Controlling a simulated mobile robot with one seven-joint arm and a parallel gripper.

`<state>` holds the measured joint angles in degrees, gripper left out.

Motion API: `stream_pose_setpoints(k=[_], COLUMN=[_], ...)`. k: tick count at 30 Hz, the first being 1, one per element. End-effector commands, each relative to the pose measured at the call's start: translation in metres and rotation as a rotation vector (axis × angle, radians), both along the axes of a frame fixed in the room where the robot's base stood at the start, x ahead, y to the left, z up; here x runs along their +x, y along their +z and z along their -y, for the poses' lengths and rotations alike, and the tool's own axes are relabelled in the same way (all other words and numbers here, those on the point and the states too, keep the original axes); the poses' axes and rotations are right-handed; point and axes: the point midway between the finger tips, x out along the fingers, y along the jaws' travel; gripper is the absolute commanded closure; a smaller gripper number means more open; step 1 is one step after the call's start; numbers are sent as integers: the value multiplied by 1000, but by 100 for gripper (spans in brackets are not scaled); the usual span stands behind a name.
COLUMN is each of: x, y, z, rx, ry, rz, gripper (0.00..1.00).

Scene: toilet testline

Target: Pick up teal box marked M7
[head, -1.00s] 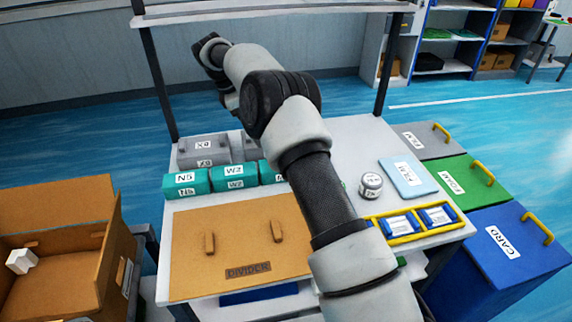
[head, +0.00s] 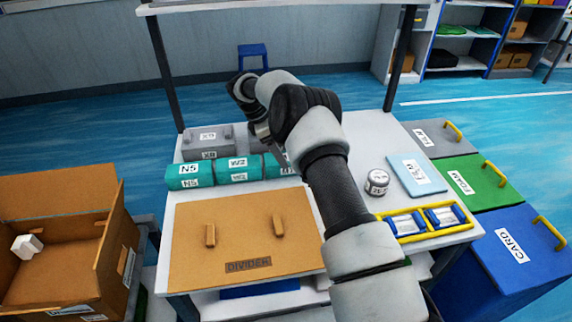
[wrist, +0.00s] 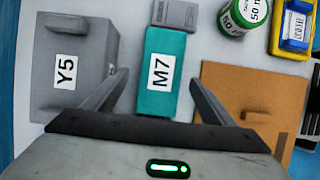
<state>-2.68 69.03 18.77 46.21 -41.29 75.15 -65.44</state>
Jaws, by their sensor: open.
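The teal box marked M7 (wrist: 170,75) lies in the middle of the wrist view, its label facing the camera. My gripper (wrist: 160,80) is open, with one finger on each side of this box in the picture; I cannot tell how far above it they are. In the head view a teal box (head: 277,168) at the right end of the teal row is partly hidden by my arm, its label not readable. The teal boxes N5 (head: 189,176) and W2 (head: 239,169) stand to its left.
A grey box Y5 (wrist: 75,65) stands close left of M7 in the wrist view. A grey box X9 (head: 207,142) is behind the teal row. A brown divider board (head: 243,235) lies in front.

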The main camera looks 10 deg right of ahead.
Motion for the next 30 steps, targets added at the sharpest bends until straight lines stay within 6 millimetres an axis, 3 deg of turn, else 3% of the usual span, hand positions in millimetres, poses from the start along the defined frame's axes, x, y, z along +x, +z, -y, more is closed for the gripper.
stream_pose_setpoints(k=[5,14,21,30], x=[-1,-2,-1,-1], y=[-8,-46,-50,-49], z=[4,21,22,22], rx=[1,1,1,0], ry=[-2,-2,-1,-1], rz=[-1,-1,0,0], gripper=[22,22,22,71])
